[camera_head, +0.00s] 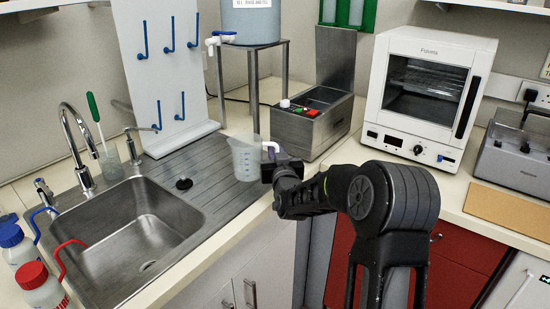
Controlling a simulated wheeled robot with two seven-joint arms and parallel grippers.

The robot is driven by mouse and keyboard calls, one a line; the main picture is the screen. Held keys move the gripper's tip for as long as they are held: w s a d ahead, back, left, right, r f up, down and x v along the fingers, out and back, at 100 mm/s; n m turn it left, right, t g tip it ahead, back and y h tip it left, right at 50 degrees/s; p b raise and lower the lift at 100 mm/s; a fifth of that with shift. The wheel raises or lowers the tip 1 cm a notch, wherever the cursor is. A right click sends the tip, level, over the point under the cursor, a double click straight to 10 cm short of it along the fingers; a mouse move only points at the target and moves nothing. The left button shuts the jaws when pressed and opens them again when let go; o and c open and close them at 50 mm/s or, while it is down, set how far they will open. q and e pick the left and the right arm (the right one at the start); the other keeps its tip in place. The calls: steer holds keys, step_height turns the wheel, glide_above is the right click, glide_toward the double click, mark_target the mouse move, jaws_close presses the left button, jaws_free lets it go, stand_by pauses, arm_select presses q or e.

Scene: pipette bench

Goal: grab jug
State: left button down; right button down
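A translucent measuring jug (244,160) stands upright on the grey ribbed drainboard, right of the sink. Its pale handle (271,146) points to the right. My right gripper (270,168) reaches in from the right and is at the handle side of the jug, close to it. The fingertips are small and dark, partly hidden by the wrist. I cannot tell whether they are around the handle or only beside it. My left gripper is not in view.
A steel sink (189,218) with a tap (78,145) lies to the left. A steel water bath (305,125) stands behind my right arm, and a white oven (425,95) to the right. Red-capped and blue-capped bottles (40,287) stand at lower left.

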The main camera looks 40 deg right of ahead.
step_height(320, 180, up, 7)
stand_by(0.6)
stand_by(0.8)
